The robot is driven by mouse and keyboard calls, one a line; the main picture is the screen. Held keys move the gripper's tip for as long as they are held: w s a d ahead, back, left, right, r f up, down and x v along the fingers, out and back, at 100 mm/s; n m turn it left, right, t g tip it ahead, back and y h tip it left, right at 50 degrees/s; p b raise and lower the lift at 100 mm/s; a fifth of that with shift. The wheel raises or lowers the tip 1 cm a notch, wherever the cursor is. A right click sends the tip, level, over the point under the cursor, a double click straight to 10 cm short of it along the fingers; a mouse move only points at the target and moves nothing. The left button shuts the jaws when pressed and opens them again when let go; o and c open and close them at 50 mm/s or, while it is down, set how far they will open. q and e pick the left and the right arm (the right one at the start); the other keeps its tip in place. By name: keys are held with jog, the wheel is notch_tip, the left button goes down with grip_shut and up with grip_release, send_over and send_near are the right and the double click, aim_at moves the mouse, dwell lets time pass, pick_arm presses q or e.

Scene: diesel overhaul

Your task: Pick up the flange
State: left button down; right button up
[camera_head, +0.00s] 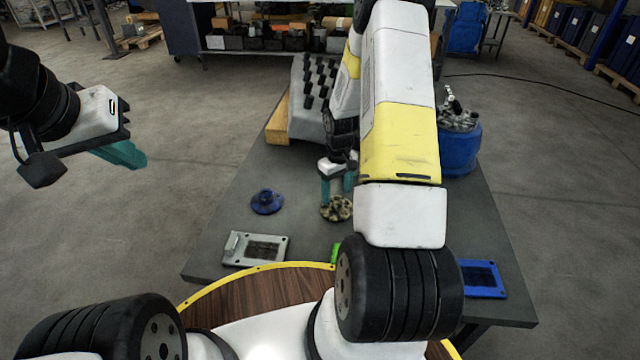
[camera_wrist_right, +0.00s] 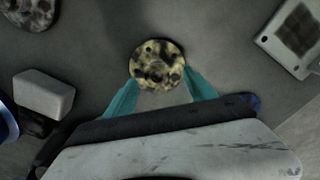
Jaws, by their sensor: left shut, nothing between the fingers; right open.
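The flange, a round disc mottled yellow and black (camera_head: 337,209), lies flat on the grey table. In the right wrist view the flange (camera_wrist_right: 157,64) shows small holes near its rim. My right gripper (camera_head: 337,192) points down at it with teal fingers spread. In the wrist view the right gripper's fingertips (camera_wrist_right: 161,78) sit on either side of the disc's near edge. I cannot tell whether they touch it. My left gripper (camera_head: 138,160) is shut and empty, off to the left over the floor, away from the table.
A blue round part with a raised hub (camera_head: 266,202) lies left of the flange. A grey plate with a dark grid (camera_head: 255,248) is at the front left, a blue tray (camera_head: 482,279) at the front right. A grey engine block (camera_head: 312,95) stands behind, a blue drum (camera_head: 459,150) back right.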

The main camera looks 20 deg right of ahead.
aim_at(337, 199)
jog(key=f, duration=0.5)
jog(key=shift+w+d, duration=0.25)
grip_shut()
